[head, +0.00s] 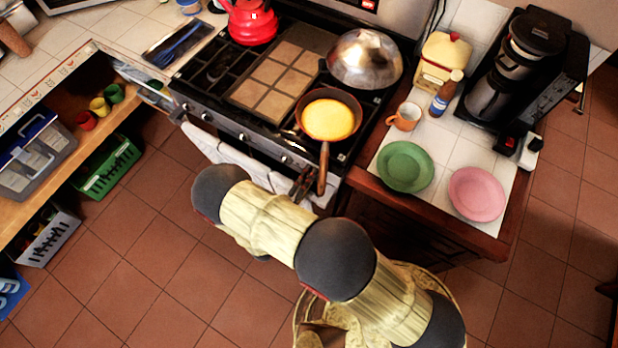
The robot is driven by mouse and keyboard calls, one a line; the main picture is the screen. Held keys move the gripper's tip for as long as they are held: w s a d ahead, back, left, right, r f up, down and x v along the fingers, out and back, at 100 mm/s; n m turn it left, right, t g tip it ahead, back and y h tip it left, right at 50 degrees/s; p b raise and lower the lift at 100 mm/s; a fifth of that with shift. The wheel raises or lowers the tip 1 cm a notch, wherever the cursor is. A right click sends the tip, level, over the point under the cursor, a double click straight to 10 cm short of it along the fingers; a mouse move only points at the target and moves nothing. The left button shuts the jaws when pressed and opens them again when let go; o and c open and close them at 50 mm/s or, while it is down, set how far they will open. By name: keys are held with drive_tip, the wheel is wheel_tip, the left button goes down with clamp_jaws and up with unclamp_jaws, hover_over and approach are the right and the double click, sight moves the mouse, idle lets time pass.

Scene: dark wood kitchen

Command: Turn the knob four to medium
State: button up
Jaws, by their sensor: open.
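The stove (250,110) stands at the top middle, with a row of knobs along its front edge. One knob (286,159) shows near the right end of the row, and another (242,137) shows further left. No numbers can be read on them, so I cannot tell which is knob four. My gripper (303,184) is small and partly hidden behind my own arm. It is open, at the stove's front right, beside the pan's handle end and close to the right-hand knobs. I cannot tell whether it touches a knob.
A frying pan (327,119) with yellow food sits on the front right burner, its handle jutting over the front edge. A white towel (235,160) hangs on the stove front. A domed lid (365,59) and red kettle (249,22) sit behind. Plates (405,166) stand right.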

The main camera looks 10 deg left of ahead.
drive_tip(key=v, duration=0.7)
drive_tip(key=shift+s, duration=0.2)
drive_tip(key=shift+a, duration=0.1)
idle(0.5)
